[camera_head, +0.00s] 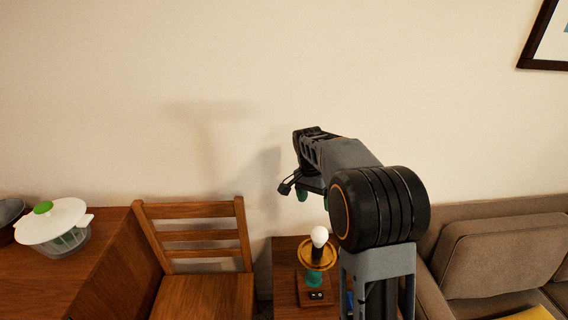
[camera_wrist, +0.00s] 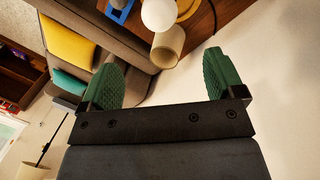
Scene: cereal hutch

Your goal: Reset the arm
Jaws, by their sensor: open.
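My arm is raised in the middle of the head view, bent toward the wall. My gripper (camera_head: 312,198) hangs at its end, left of the large black joint, with its green fingers partly hidden by the arm. In the wrist view my gripper (camera_wrist: 162,62) shows two green ribbed fingers spread wide apart, with nothing held between them.
A small wooden side table (camera_head: 285,270) below my arm bears a lamp-like object with a white bulb (camera_head: 319,236). A wooden chair (camera_head: 200,237), a cabinet (camera_head: 95,247) with a lidded bowl (camera_head: 55,222), and a sofa (camera_head: 500,250) flank it. Air above is free.

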